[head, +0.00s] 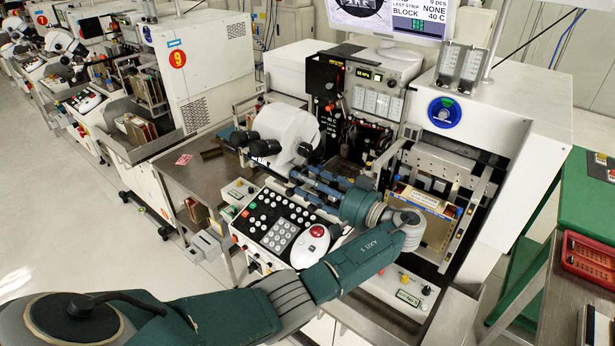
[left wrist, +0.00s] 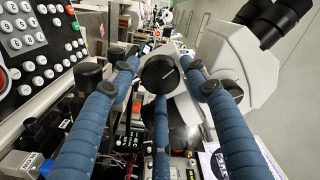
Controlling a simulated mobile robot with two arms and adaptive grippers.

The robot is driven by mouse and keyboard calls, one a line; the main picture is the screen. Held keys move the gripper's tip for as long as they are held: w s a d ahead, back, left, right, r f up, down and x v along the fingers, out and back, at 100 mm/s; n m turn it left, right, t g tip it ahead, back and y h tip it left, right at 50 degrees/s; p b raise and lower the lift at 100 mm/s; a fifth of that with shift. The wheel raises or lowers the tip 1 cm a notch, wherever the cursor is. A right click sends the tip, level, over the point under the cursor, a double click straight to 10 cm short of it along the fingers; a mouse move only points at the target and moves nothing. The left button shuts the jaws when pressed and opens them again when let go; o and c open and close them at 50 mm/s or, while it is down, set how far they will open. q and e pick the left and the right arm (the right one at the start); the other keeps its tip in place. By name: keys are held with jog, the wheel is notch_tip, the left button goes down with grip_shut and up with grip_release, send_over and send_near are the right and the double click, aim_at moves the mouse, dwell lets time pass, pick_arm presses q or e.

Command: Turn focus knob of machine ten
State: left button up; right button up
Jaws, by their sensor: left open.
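The focus knob (left wrist: 160,73) is a round black knob on the side of the white microscope (left wrist: 245,70) in the left wrist view. The microscope (head: 285,130) with its black eyepieces stands on the machine (head: 480,125) in the middle of the head view. My left gripper (head: 296,181) has blue padded fingers and reaches to the microscope's near side. In the left wrist view my left gripper (left wrist: 162,74) is open, its fingers spread around the knob. I cannot tell whether any finger touches it. In the head view the knob is hidden by the fingers. My right gripper is out of view.
A keypad panel (head: 280,228) with a red-topped trackball (head: 316,232) lies just below my left gripper. A monitor (head: 395,18) stands above the machine. The machine marked 9 (head: 205,65) is to the left. A green table (head: 590,195) is at the right.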

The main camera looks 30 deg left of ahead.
pick_arm(q)
jog(key=shift+f, duration=0.1)
jog(key=c, duration=0.9)
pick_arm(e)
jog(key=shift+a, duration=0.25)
pick_arm(q)
jog(key=shift+m, duration=0.3)
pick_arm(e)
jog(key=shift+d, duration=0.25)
pick_arm(q)
jog(key=shift+s+f+m+p, duration=0.1)
jog(key=shift+m+p, duration=1.4)
jog(key=shift+m, duration=3.4)
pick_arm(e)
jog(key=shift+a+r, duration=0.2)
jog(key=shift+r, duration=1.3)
